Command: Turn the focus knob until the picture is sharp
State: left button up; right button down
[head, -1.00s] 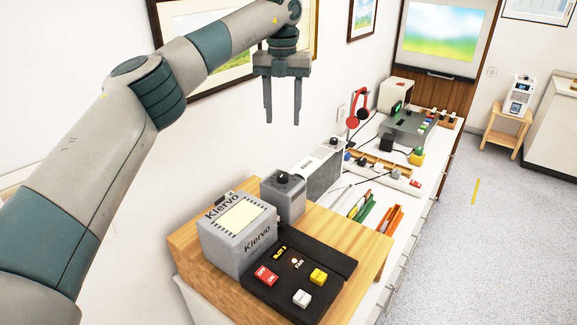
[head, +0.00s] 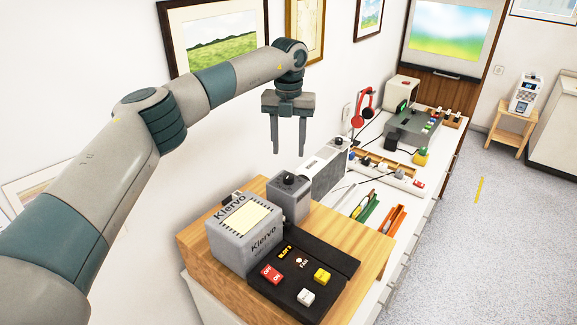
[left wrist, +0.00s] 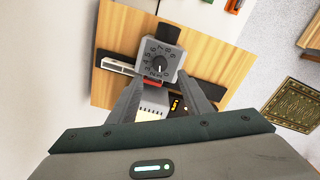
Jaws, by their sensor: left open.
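The focus knob (head: 288,179) is a small black knob on top of the grey projector head, behind the grey Klervo box (head: 243,228). The projected picture (head: 445,35) on the far screen is a blurred mix of blue, green and yellow. My left gripper (head: 289,152) points down, open and empty, above the knob and apart from it. Its fingers (left wrist: 160,76) flank the dial in the left wrist view. My right gripper is not in view.
A black panel (head: 318,262) with red, yellow and white switches lies beside the Klervo box on a wooden stand (head: 374,262). Red headphones (head: 364,108), a power strip and green and orange trays stand farther along the white counter. Framed prints hang on the wall.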

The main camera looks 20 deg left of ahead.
aim_at(288, 176)
pick_arm(q)
notch_tip(288, 176, down, 8)
jog(key=p, duration=0.3)
jog(key=shift+r+p, duration=0.1)
jog(key=shift+p, duration=0.2)
jog(key=shift+f, duration=0.6)
jog(key=shift+c, duration=0.7)
jog(key=c, duration=0.9)
